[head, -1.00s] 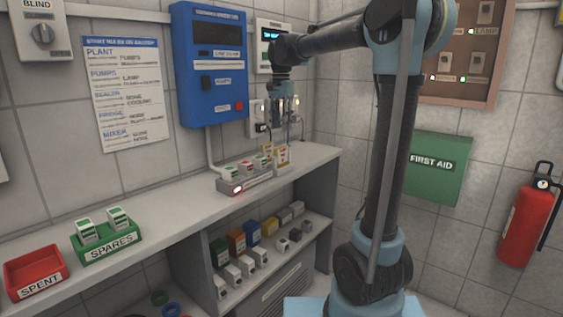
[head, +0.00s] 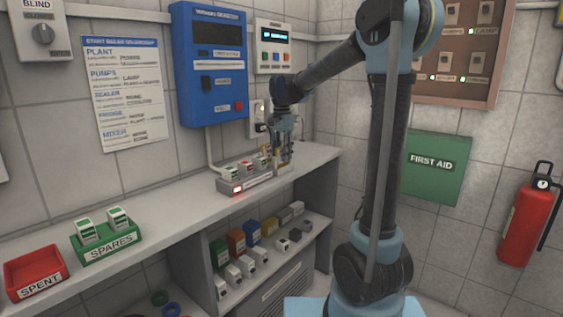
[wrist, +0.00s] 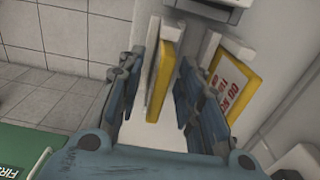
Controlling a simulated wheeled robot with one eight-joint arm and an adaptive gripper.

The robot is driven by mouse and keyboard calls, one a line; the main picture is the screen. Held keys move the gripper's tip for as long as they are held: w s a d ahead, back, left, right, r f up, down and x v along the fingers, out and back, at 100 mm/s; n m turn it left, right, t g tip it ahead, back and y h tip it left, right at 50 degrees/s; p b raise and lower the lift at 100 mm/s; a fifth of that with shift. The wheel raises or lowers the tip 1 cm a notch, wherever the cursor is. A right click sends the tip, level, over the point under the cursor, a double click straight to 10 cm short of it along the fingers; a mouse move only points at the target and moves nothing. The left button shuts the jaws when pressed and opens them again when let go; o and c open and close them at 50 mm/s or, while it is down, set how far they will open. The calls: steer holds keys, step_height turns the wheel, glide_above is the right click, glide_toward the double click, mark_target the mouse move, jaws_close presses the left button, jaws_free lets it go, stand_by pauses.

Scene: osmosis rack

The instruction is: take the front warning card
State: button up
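Two white warning cards with yellow borders stand on edge in the wrist view. One card (wrist: 163,78), seen nearly edge-on, is between the two fingers of my gripper (wrist: 155,85). The fingers are open, one on each side, with a visible gap on the left; contact on the right is unclear. The other card (wrist: 236,86), with red lettering, stands to the right, outside the fingers. In the head view my gripper (head: 282,150) is low at the right end of the shelf top and hides most of both cards.
A grey rack (head: 262,183) with small cartridges and a red light is left of my gripper. The green SPARES tray (head: 110,245) and red SPENT tray (head: 35,275) are further left. A blue wall unit (head: 212,65) hangs behind. The shelf top (head: 175,210) between trays and rack is clear.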

steer(key=shift+f, duration=0.25)
jaws_close()
steer(key=shift+r, duration=0.15)
